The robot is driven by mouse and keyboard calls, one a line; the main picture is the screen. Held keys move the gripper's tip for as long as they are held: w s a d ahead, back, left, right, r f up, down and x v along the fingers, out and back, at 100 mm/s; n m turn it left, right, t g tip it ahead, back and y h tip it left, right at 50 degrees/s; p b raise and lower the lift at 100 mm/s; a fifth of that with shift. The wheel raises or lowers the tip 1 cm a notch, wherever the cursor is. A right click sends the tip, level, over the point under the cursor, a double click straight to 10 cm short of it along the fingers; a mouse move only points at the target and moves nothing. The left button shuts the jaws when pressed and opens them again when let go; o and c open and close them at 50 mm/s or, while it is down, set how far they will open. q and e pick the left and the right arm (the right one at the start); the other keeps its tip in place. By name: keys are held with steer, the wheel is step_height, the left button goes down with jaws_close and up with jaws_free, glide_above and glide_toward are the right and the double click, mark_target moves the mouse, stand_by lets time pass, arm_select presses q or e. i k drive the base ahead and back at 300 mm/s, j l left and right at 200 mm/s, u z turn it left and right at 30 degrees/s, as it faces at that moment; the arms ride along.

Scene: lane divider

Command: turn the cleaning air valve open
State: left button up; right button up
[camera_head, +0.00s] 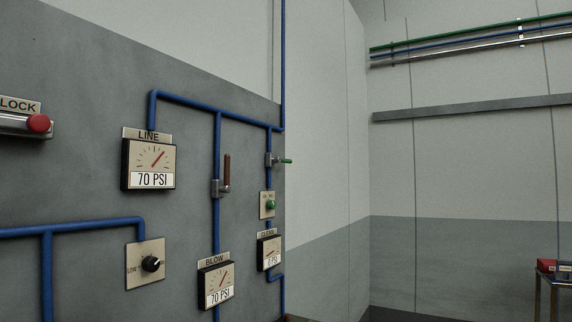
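A small valve (270,160) sits on the right blue pipe. Its green handle (286,161) points sideways to the right, across the upright pipe. Below it on the same pipe is a plate with a green knob (270,206). Lower still is a gauge (268,254) whose label seems to read CLEAN and whose display seems to read 0 PSI. Neither of my grippers shows in the head view.
A valve with a brown upright handle (227,172) stands on the neighbouring pipe above the BLOW gauge (217,284), which reads 70 PSI. The LINE gauge (149,162) also reads 70 PSI. A black selector knob (150,264) is lower left. A small table (547,273) stands far right.

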mark_target(278, 160)
steer(key=u, duration=0.75)
steer(key=i+l+u, duration=0.1)
steer(key=l+u, duration=0.35)
steer(key=i+l+u, duration=0.1)
steer(key=l+u, duration=0.2)
steer(key=u, duration=0.15)
steer(key=l+u, duration=0.35)
steer(key=u, duration=0.15)
steer(key=k+l+u, duration=0.1)
steer(key=l+u, duration=0.35)
steer(key=k+l+u, duration=0.15)
steer(key=u, duration=0.3)
steer(key=l, duration=0.15)
